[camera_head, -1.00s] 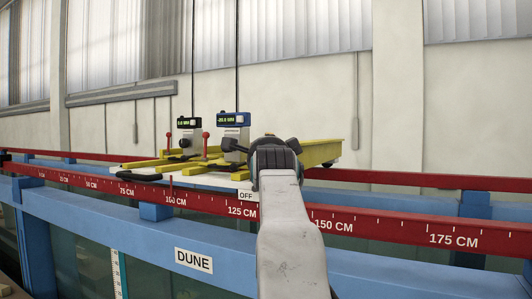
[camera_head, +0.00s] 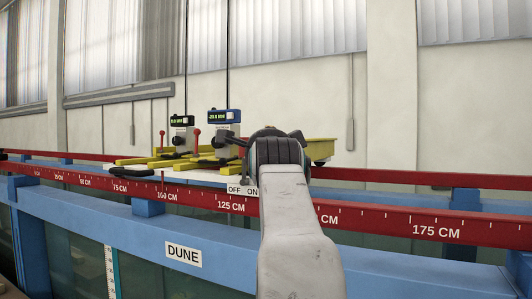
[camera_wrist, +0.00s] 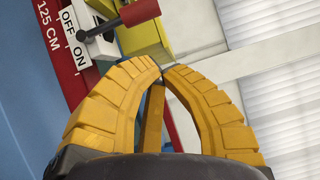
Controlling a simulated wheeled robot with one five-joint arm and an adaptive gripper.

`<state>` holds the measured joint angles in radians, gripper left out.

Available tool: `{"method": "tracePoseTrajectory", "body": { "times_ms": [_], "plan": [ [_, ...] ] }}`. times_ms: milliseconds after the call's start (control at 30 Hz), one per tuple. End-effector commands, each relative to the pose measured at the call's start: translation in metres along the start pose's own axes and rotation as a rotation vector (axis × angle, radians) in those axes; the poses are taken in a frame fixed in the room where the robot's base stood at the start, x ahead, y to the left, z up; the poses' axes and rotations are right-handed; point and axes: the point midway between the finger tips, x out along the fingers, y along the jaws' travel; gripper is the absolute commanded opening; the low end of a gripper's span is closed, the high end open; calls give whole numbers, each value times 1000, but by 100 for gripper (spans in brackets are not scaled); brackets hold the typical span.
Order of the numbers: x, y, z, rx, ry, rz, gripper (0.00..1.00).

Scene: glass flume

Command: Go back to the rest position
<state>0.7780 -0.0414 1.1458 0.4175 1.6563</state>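My gripper (camera_wrist: 162,70) fills the lower middle of the wrist view. Its yellow ribbed fingers bow outward and come together at the tips, with nothing visibly held. In the head view my arm reaches toward the flume, and its dark wrist end hides the fingers. A red-handled lever (camera_wrist: 140,12) is just beyond the fingertips, apart from them, beside the white OFF/ON label (camera_wrist: 76,38). The label also shows in the head view (camera_head: 241,190), left of my wrist.
The red scale rail (camera_head: 390,223) and blue beam (camera_head: 110,208) run across in front. A yellow carriage (camera_head: 320,150) with two gauges (camera_head: 182,135) (camera_head: 224,131) rides behind, partly hidden by my wrist. Open space lies above the right part of the rail.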

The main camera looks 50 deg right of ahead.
Motion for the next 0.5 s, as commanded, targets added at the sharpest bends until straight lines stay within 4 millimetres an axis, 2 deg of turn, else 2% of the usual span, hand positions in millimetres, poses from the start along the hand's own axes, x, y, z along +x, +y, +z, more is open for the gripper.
{"method": "tracePoseTrajectory", "body": {
  "times_ms": [200, 500],
  "plan": [
    [-33, 0, 0, 0, 0, -2, 0],
    [-53, -2, 0, 0, 0, 0, 0]
  ]
}}
